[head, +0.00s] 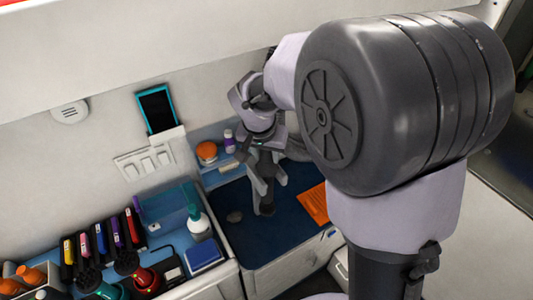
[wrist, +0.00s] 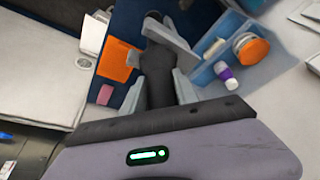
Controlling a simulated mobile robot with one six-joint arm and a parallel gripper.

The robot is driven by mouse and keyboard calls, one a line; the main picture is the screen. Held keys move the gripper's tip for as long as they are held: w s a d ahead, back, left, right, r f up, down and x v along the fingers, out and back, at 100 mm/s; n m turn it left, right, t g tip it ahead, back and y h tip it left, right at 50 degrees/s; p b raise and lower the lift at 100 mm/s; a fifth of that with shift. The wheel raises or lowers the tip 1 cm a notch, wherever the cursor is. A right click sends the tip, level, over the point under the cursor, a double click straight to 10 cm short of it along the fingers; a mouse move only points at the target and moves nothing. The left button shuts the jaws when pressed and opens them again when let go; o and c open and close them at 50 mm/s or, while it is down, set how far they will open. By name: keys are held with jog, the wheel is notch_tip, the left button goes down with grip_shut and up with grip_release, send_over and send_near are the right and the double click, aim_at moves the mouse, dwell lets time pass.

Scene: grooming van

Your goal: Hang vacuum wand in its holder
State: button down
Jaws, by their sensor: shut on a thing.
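My gripper (head: 268,186) is shut on the vacuum wand and holds it over the dark blue mat. In the wrist view the wand (wrist: 157,75) is a dark grey tube between the two pale fingers, with a lighter grey flat bar at its far end. In the head view the wand's dark lower end (head: 267,208) shows below the fingers. I cannot tell whether it touches the mat. I cannot make out the wand's holder in either view.
A dark blue mat (head: 285,235) lies in the counter, with an orange card (head: 314,203) on its right. A blue tray (head: 218,178) behind holds an orange-topped jar (head: 207,151) and a purple-capped bottle (head: 229,141). Clippers and bottles crowd the left counter. My arm hides the right side.

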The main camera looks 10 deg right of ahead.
jog(key=shift+f, duration=0.35)
jog(key=c, duration=0.9)
grip_release()
jog(key=shift+o, duration=0.7)
jog(key=o, duration=0.5)
jog(key=shift+o, duration=0.2)
jog(key=shift+r, duration=0.15)
